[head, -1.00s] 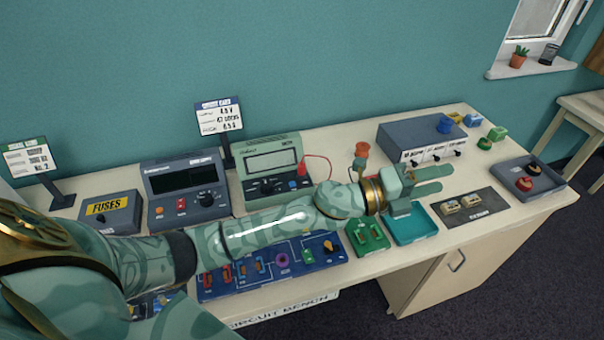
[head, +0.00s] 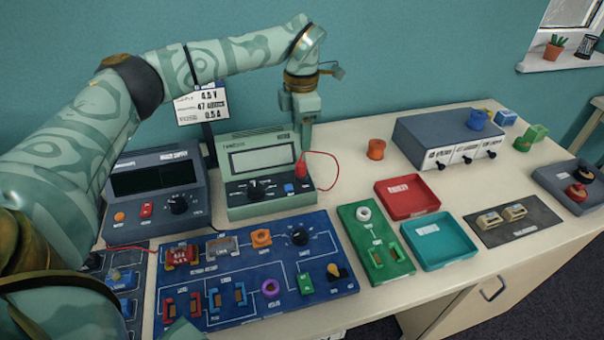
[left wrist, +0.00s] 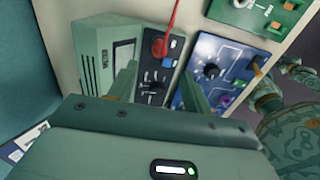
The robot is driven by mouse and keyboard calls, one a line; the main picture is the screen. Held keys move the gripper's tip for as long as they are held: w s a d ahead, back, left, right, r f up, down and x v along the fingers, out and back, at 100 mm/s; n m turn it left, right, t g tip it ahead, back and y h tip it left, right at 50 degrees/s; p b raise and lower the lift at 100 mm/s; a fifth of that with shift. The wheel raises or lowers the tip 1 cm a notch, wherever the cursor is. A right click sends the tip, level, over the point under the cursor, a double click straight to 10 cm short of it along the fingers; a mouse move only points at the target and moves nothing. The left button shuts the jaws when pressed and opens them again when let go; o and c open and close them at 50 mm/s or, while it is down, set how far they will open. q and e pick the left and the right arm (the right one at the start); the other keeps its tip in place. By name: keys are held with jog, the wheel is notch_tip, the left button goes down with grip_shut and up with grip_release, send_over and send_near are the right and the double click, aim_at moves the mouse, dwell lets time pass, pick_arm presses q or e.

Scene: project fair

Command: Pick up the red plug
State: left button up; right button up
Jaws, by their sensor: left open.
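The red plug (head: 301,169) stands upright at the right front of the green meter (head: 264,170), with a red wire looping off to its right. It also shows in the left wrist view (left wrist: 159,47), beyond and between the finger tips. My left gripper (head: 307,147) points down just above the plug, open and empty. In the left wrist view its two fingers (left wrist: 158,72) are spread apart. Whether a finger touches the plug I cannot tell. My right gripper is not recognisable in either view.
A grey power supply (head: 160,190) stands left of the meter. A blue circuit board (head: 245,250) lies in front. An orange knob-like piece (head: 376,149), red tray (head: 408,196), teal tray (head: 438,240) and green board (head: 376,245) are to the right. A card stand (head: 203,105) is behind.

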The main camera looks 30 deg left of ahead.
aim_at(301, 160)
pick_arm(q)
notch_tip(301, 160, down, 5)
jog(key=shift+r+b, duration=0.2)
jog(key=shift+b, duration=0.2)
notch_tip(301, 160, down, 5)
jog(key=shift+a+f+b, duration=0.1)
jog(key=shift+a+b, duration=0.05)
jog(key=shift+b, duration=0.7)
grip_shut()
